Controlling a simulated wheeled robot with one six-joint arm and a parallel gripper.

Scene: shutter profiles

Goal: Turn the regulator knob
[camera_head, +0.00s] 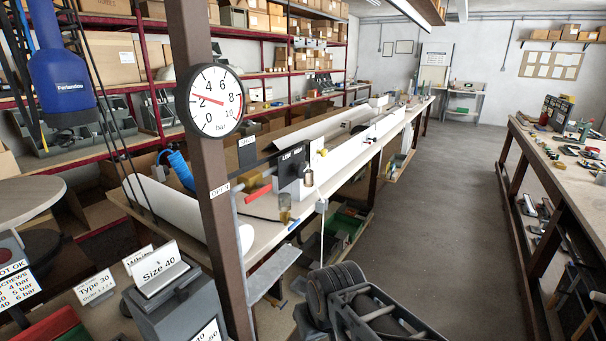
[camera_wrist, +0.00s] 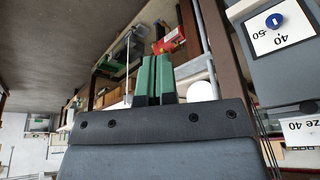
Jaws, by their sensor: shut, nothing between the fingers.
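A round white pressure gauge (camera_head: 215,100), marked in bar, is mounted on the brown post (camera_head: 213,210); its needle points near 2. A black block (camera_head: 291,166) with a "LOW" label stands behind the post, beside a red handle (camera_head: 257,194). I cannot tell for sure which part is the regulator knob. My gripper (camera_wrist: 155,57) has two green fingers close together, shut and empty. It shows in the wrist view, apart from the gauge, which is not visible there. A blue disc (camera_wrist: 275,20) sits on a white label at the upper right.
A long workbench (camera_head: 345,165) with white profiles runs back behind the post. A grey box (camera_head: 180,300) with a "Size 40" sign stands in front left. A blue hanging tool (camera_head: 62,80) is at upper left. The floor (camera_head: 440,200) on the right is clear up to another bench (camera_head: 545,165).

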